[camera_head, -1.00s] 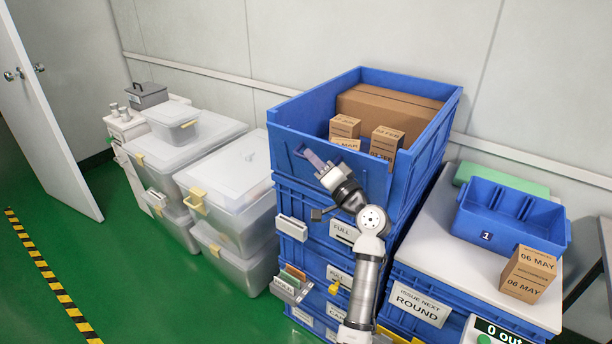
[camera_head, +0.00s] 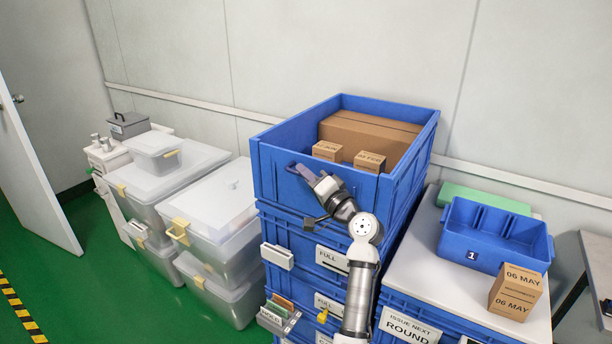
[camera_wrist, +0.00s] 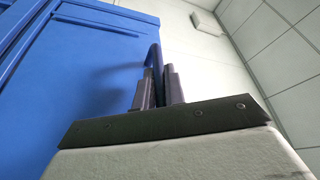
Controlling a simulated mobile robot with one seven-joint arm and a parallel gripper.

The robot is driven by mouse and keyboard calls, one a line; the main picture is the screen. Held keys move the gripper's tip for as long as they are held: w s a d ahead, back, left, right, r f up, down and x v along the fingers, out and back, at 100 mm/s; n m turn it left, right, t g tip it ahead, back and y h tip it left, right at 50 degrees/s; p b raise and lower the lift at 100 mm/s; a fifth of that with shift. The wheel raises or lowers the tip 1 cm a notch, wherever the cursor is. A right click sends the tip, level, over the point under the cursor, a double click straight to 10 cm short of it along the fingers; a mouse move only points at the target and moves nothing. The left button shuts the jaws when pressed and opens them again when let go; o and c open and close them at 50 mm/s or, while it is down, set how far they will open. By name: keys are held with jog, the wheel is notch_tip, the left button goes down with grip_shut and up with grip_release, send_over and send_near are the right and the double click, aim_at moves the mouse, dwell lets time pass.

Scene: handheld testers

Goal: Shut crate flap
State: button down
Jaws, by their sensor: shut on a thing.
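The open-topped blue crate (camera_head: 411,155) tops a stack of blue crates. Its front flap (camera_head: 345,184) stands upright or nearly so and hides the lower parts of the cartons inside. I cannot tell whether it sits flush with the side walls. My gripper (camera_head: 306,173) is at the left part of the flap's front, shut on the flap's blue handle. The wrist view shows the fingers (camera_wrist: 160,87) closed around this handle (camera_wrist: 155,55), beside the blue panel (camera_wrist: 85,90).
Brown cartons (camera_head: 368,133) lie in the crate. Clear lidded bins (camera_head: 215,205) stand at left. At right, a white-topped bench (camera_head: 425,262) holds a blue bin (camera_head: 480,252) and a carton (camera_head: 516,291). A small rack (camera_head: 277,315) juts from the lower stack.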

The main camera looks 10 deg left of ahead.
jog(key=c, duration=1.5)
grip_release()
jog(key=shift+w, duration=0.1)
jog(key=shift+d, duration=0.1)
jog(key=shift+s+d+f, duration=0.15)
jog(key=shift+s+d, duration=0.05)
jog(key=b+v, duration=0.4)
jog(key=v, duration=0.9)
jog(key=shift+s, duration=0.1)
